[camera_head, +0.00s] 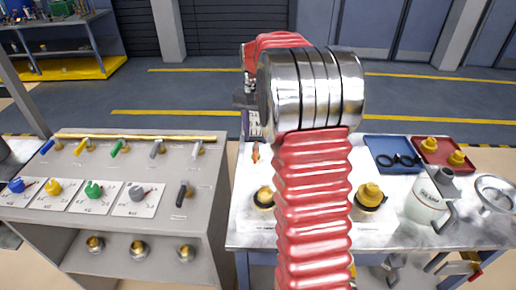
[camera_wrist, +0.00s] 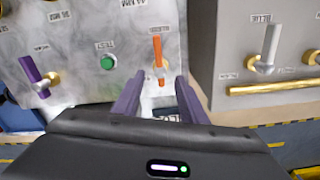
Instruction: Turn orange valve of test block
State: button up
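In the wrist view, the orange valve (camera_wrist: 158,52) is a thin upright lever on a brass fitting, on the pale face of the test block (camera_wrist: 75,25). The block also carries a green button (camera_wrist: 107,62) and a purple lever (camera_wrist: 36,78) at left. My gripper (camera_wrist: 159,80) is open, with its two dark purple fingers apart. The orange lever lies ahead of the gap between the fingertips, its lower end close to them. I cannot tell whether they touch. In the head view my red arm hides the gripper and most of the block.
A grey panel with a pale lever (camera_wrist: 270,45) and a brass rail (camera_wrist: 280,87) stands right of the block in the wrist view. In the head view, a valve bench (camera_head: 215,150) is at left; a blue tray (camera_head: 385,142), red tray (camera_head: 425,146) and white jug (camera_head: 425,200) are right.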

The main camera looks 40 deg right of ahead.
aim_at(256, 146)
notch_tip(256, 146, down, 7)
jog(key=shift+r, duration=0.15)
dwell(0.4)
